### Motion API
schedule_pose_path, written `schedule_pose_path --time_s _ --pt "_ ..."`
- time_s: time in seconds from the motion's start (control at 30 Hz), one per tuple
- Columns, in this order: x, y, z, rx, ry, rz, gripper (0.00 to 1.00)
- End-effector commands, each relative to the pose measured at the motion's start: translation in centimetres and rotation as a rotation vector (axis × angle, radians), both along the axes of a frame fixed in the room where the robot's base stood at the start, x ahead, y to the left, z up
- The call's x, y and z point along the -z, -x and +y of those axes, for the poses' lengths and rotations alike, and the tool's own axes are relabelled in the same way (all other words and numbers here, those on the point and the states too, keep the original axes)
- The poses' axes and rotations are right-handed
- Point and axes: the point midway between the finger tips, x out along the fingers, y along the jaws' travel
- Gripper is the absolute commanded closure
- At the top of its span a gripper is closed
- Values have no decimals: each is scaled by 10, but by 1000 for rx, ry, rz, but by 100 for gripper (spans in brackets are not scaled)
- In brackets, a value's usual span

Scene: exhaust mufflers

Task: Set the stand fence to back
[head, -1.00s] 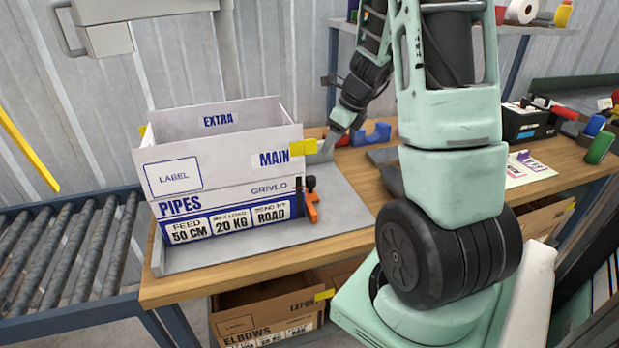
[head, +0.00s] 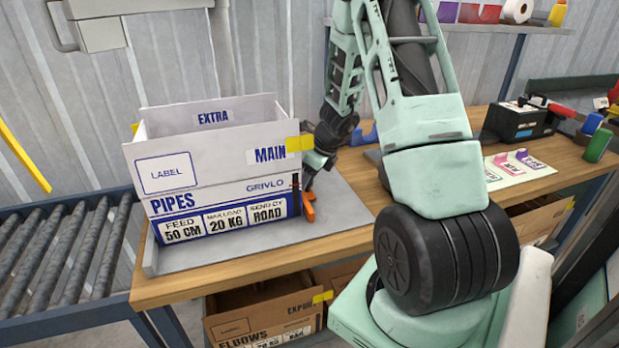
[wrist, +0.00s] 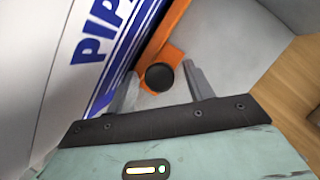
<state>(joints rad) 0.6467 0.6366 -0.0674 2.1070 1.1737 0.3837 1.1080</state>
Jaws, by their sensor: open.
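The orange stand fence (head: 309,207) stands on the grey plate at the right side of the white PIPES box. In the wrist view the fence (wrist: 172,38) runs along the box wall, with a round black knob (wrist: 159,77) on it. My gripper (head: 306,184) is at the fence, beside the box's right side. In the wrist view its two grey fingers (wrist: 161,86) are apart, one on either side of the knob. Contact with the knob cannot be told. In the head view my gripper hides the knob.
The PIPES box (head: 168,172) stands close to the left of my gripper, with yellow tabs (head: 299,143) at its top corner. The grey plate (head: 345,208) is bare to the right. A roller conveyor (head: 60,250) lies left. Cartons (head: 262,318) sit below the bench.

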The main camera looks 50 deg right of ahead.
Motion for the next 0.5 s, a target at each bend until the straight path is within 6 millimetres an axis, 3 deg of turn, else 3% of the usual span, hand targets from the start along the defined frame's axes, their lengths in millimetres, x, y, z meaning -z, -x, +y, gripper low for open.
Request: schedule_pose_path --time_s 0.17,0.37,0.5 --pt "0 0 0 0 0 0 48" --pt "0 0 0 0 0 0 98" --pt "0 1 -2 1 1 0 100"
